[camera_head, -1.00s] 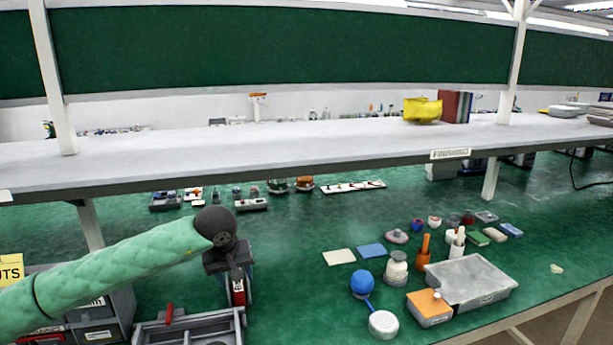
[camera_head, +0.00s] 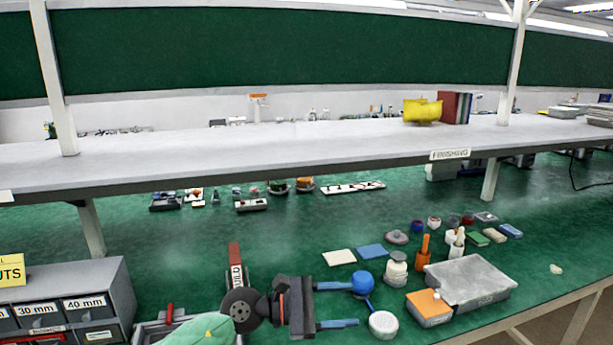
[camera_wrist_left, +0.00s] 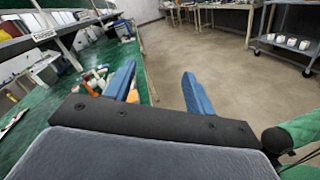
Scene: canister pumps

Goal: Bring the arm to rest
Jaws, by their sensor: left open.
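My left gripper (camera_head: 338,306) is at the bottom middle of the head view, its two blue fingers spread apart and pointing right. Nothing is between the fingers. In the head view its fingers overlap the area of a blue ball-shaped item (camera_head: 363,283) and a white round-headed item (camera_head: 383,323); whether they touch cannot be told. In the left wrist view the blue fingers (camera_wrist_left: 158,88) are wide apart, with the bench's edge and the floor beyond. My left arm's green sleeve shows at the bottom of the head view. My right gripper is out of view.
A grey lidded box (camera_head: 470,281), an orange-topped box (camera_head: 429,308) and a pale jar (camera_head: 396,268) stand right of the gripper. A drawer cabinet (camera_head: 122,290) stands at left. A white shelf (camera_head: 250,147) spans above the green bench. The bench middle (camera_head: 300,222) is mostly clear.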

